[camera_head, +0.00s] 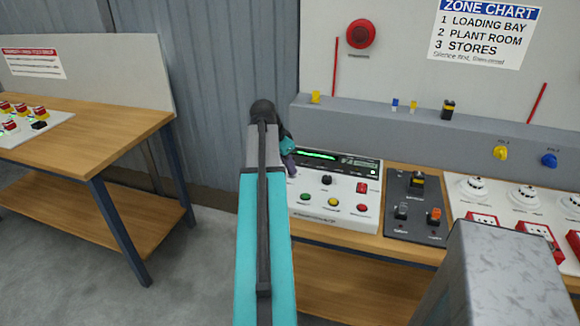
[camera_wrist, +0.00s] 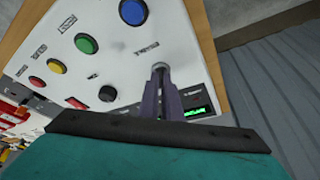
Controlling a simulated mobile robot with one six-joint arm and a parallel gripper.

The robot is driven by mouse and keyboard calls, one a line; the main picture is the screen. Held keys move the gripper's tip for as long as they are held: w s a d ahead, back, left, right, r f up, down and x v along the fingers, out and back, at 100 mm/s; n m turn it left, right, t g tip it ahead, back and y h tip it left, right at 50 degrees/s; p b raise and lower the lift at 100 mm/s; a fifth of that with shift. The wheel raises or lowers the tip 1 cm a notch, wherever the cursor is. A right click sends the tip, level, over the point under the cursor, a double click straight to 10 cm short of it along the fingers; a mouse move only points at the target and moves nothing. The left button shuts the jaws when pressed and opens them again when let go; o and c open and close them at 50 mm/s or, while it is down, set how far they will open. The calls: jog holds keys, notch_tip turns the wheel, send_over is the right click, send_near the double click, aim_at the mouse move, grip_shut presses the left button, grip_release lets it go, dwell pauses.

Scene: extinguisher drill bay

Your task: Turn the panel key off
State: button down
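The white alarm panel (camera_head: 335,213) stands on the bench right of my arm, with a lit green display, a black round knob (camera_head: 326,180) and coloured buttons. In the wrist view the panel (camera_wrist: 110,65) shows the same black knob (camera_wrist: 107,93) left of my fingers. My gripper (camera_head: 291,165) is at the panel's left side; its fingertips (camera_wrist: 160,69) are close together at the panel face, near a small label. No key is clearly visible; the spot under the fingertips is hidden. I cannot tell whether the fingers hold anything.
A dark switch box (camera_head: 413,207) stands right of the panel, then a board with white detectors (camera_head: 473,187). A grey ledge (camera_head: 400,128) with small coloured items runs behind. Another wooden table (camera_head: 100,125) is at left, with floor between.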

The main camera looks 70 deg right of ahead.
jog(key=n, duration=0.2)
jog(key=n+t, duration=0.1)
jog(key=n, duration=0.1)
jog(key=shift+s+a+t, duration=0.15)
jog(key=shift+s+t, duration=0.05)
jog(key=shift+t, duration=0.1)
jog(key=shift+n+t+h+p, duration=0.3)
jog(key=shift+n+t+p, duration=0.3)
jog(key=shift+n, duration=1)
jog(key=c, duration=2)
grip_release()
jog(key=shift+r, duration=0.15)
jog(key=shift+b+v, duration=1.05)
jog(key=shift+v, duration=5.65)
jog(key=shift+s, duration=0.15)
